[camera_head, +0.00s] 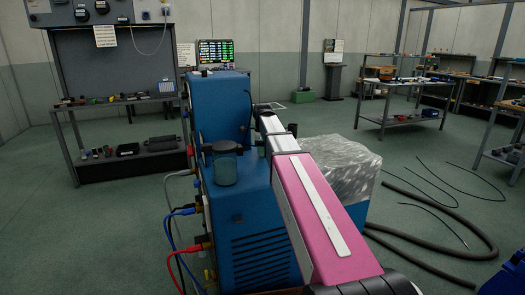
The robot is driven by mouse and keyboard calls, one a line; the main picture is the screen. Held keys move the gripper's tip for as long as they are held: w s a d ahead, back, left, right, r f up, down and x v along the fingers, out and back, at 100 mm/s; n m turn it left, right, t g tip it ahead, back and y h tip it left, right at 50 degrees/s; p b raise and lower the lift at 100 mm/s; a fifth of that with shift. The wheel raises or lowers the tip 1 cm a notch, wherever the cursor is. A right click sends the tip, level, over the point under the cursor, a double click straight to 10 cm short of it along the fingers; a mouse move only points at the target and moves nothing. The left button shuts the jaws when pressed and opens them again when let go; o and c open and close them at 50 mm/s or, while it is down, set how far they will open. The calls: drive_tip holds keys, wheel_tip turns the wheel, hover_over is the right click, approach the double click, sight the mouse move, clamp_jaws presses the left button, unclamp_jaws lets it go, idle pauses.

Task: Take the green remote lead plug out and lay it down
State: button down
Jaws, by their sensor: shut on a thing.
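A blue welder cabinet (260,225) stands in the middle, with a taller blue part (218,100) behind. Its left side carries several coloured connectors, with a red plug (200,246) and a blue plug (185,211) low down. I cannot make out a green remote lead plug. My pink and white arm reaches from the lower right over the cabinet's right side. I cannot make out my gripper's fingers or anything held in them; the arm's far end blends in with dark parts behind the cabinet.
A teal jar-like part with a dark top (226,170) rises from the cabinet. A wrapped block (340,165) stands to the right. A thick dark hose (450,215) lies on the floor. A workbench (115,101) stands left; a table (405,86) stands back right.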

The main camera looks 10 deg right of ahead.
drive_tip(key=shift+f, duration=0.45)
drive_tip(key=c, duration=0.8)
unclamp_jaws()
drive_tip(key=shift+r, duration=1.45)
wheel_tip(320, 180, up, 11)
drive_tip(key=shift+f, duration=0.1)
